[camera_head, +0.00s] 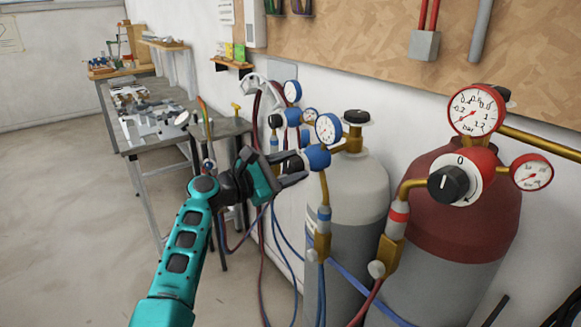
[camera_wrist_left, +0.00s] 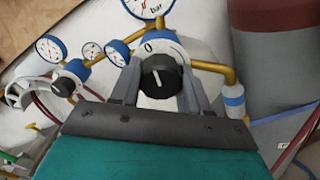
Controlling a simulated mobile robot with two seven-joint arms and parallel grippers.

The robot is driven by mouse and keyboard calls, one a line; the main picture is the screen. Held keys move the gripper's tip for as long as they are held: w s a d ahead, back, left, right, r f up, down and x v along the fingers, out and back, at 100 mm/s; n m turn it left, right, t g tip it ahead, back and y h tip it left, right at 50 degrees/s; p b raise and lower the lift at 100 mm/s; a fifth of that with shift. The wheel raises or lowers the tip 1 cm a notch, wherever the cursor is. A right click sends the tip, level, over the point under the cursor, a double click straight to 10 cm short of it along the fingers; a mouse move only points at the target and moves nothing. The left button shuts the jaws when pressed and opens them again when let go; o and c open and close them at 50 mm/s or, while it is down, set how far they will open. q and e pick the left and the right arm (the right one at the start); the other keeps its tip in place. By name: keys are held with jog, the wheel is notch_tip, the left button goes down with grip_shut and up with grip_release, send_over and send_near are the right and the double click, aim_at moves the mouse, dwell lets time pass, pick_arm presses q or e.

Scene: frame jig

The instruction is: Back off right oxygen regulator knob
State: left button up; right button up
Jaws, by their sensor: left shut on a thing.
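The right oxygen regulator (camera_head: 317,157) is blue, with brass fittings, on the grey-white cylinder (camera_head: 352,190). Its black knob (camera_wrist_left: 160,75) has a white pointer line and sits on a white dial marked 0 in the left wrist view. My left gripper (camera_head: 296,168) is shut on this knob, one finger on each side; the fingers flank it in the left wrist view (camera_wrist_left: 157,88). The regulator's pressure gauge (camera_head: 328,129) has a blue rim. My right gripper is in neither view.
Another blue regulator (camera_head: 291,118) with a black knob (camera_wrist_left: 66,85) stands to the left. A red-shouldered cylinder (camera_head: 455,205) with a red regulator (camera_head: 478,160) stands right. Hoses (camera_head: 262,225) hang below. A workbench (camera_head: 150,125) stands at back left; the floor (camera_head: 70,220) is clear.

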pick_arm(q)
jog(key=o, duration=1)
jog(key=shift+o, duration=0.2)
jog(key=v, duration=1.3)
